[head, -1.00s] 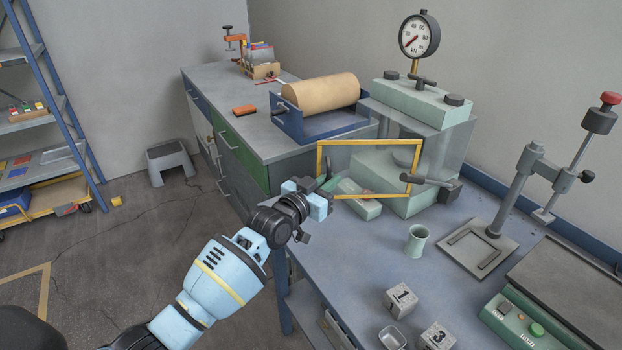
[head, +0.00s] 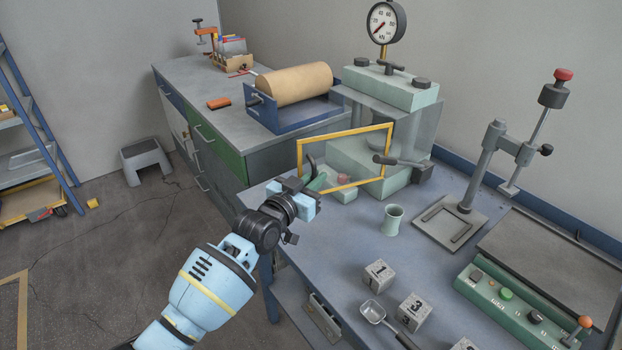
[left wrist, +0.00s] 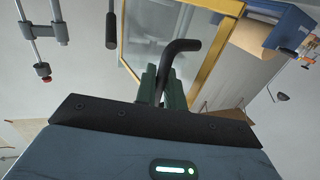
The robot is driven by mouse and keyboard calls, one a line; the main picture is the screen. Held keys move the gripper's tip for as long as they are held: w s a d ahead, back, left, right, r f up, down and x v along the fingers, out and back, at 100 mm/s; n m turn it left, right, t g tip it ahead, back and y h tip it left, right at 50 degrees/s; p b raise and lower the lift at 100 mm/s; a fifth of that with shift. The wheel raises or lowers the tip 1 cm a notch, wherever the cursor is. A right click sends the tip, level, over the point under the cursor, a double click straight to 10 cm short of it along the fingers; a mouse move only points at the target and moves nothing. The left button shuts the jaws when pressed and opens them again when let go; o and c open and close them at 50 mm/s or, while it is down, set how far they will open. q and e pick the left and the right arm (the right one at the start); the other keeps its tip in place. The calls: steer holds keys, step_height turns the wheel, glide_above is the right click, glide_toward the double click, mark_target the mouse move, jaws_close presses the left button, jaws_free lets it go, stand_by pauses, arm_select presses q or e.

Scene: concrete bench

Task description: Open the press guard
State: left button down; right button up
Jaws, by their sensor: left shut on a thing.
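The press (head: 391,88) is pale green with a round gauge on top and stands at the back of the bench. Its guard (head: 342,188) is a clear panel in a yellow frame, standing upright at an angle in front of the press, its left edge swung out toward me. A dark bent handle (left wrist: 182,46) sits by the guard's free left edge; it also shows in the head view (head: 311,165). My left gripper (head: 309,184) is shut on this handle, its green fingers (left wrist: 160,86) around the handle's lower part. My right gripper is not in view.
A green cup (head: 392,220) stands on the bench right of the guard. Numbered cubes (head: 377,274) and a metal scoop (head: 372,312) lie nearer. A lever stand (head: 468,190) is at right. A roll holder (head: 290,112) sits on the cabinet behind.

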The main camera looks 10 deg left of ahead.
arm_select(q)
steer(key=c, duration=1.9)
jaws_free()
steer(key=shift+p+v, duration=0.3)
steer(key=shift+v, duration=3.6)
steer(key=shift+d, duration=0.1)
